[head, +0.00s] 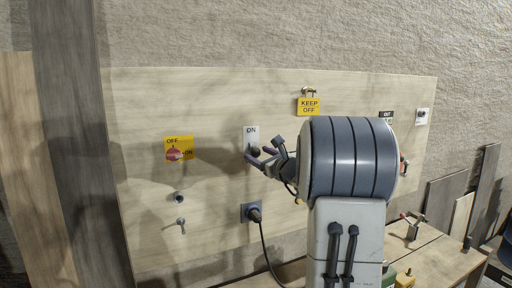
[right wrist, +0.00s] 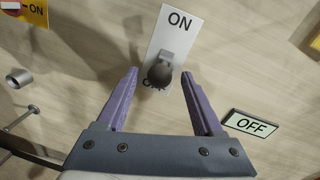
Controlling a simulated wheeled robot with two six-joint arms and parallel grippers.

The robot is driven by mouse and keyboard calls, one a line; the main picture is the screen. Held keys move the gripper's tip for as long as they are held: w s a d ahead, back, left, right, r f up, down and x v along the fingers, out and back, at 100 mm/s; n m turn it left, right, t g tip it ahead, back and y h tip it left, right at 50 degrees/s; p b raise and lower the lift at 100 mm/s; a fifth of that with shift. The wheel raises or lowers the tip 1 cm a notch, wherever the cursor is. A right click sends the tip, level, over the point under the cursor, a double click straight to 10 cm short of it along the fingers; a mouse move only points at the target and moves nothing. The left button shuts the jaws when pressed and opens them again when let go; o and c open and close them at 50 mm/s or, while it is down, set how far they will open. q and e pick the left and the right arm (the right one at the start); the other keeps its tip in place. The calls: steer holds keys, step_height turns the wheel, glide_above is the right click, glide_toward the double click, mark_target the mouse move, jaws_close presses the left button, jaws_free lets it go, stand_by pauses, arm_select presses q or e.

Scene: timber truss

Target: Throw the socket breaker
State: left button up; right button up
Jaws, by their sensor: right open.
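The breaker plate (head: 251,134) is white, marked ON at the top, and is fixed to the plywood board. In the right wrist view the plate (right wrist: 173,40) carries a dark round-ended lever (right wrist: 160,74), which covers part of the lower OFF lettering. My right gripper (head: 262,158) is at the plate, its fingers open around the lever. In the right wrist view the open purple fingers (right wrist: 159,88) stand on either side of the lever, with gaps to it. The lever's exact tilt is hard to tell. My left gripper is not in view.
A yellow OFF/ON rotary switch (head: 179,148) is left of the breaker. A toggle (head: 181,223) and a socket with a plugged-in black cable (head: 252,212) sit below. A yellow KEEP OFF sign (head: 308,106) hangs above right. A workbench (head: 437,247) stands at lower right.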

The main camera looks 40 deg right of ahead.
mark_target(253, 148)
steer(key=shift+w+d, duration=0.1)
steer(key=shift+w, duration=0.9)
jaws_close()
steer(key=shift+r+p, duration=0.2)
steer(key=shift+p, duration=0.6)
steer(key=g+p, duration=0.1)
steer(key=p, duration=0.2)
steer(key=r+g+p, duration=0.1)
steer(key=g+p, duration=0.1)
steer(key=p, duration=0.1)
steer(key=g+p, duration=0.1)
steer(key=p, duration=0.2)
steer(key=shift+s+r+g+y, duration=0.15)
steer(key=shift+r+g+y, duration=0.15)
steer(key=shift+r+y, duration=0.1)
steer(key=shift+g+p, duration=0.65)
steer(key=shift+g, duration=0.05)
steer(key=shift+r+m+g+y, duration=0.15)
steer(key=shift+r+g+y, duration=0.1)
steer(key=shift+g, duration=0.5)
steer(key=shift+r+m+g+y, duration=0.15)
steer(key=shift+r+g, duration=0.05)
steer(key=shift+g, duration=0.85)
steer(key=shift+r, duration=0.15)
jaws_free()
